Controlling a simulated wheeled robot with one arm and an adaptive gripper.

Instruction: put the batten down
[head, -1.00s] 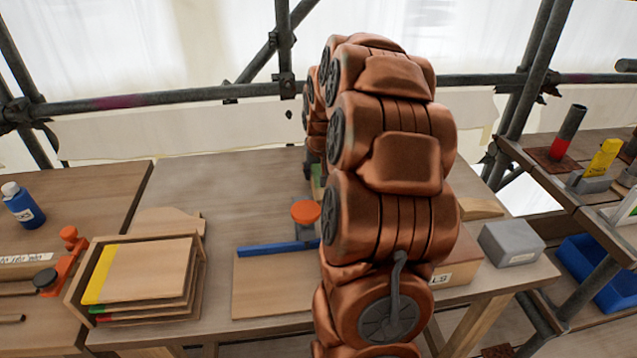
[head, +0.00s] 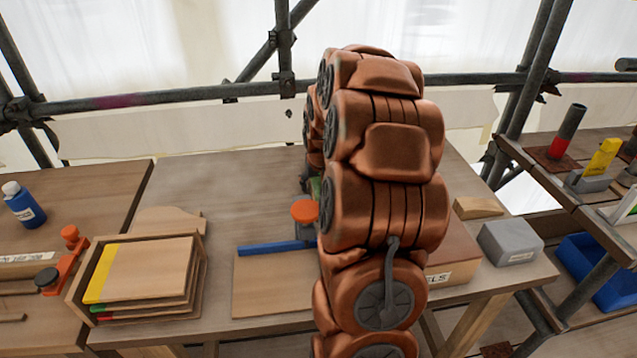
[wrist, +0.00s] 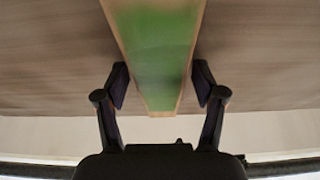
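The batten (wrist: 158,45) is a long wooden strip with a green face. In the wrist view it runs from the top edge down between my fingers and narrows toward its far end. My gripper (wrist: 160,82) has one finger against each long side of the batten, with no clear gap at the tips. In the head view only a small green part of the batten (head: 315,188) shows beside my arm, above the rear of the bench. My copper arm hides most of the gripper there. Whether the batten touches the bench cannot be told.
The wooden bench (head: 215,170) is clear at its back left. A tray of coloured-edge boards (head: 140,270) is at left. A grey block (head: 510,243) and a labelled box (head: 450,262) are at right.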

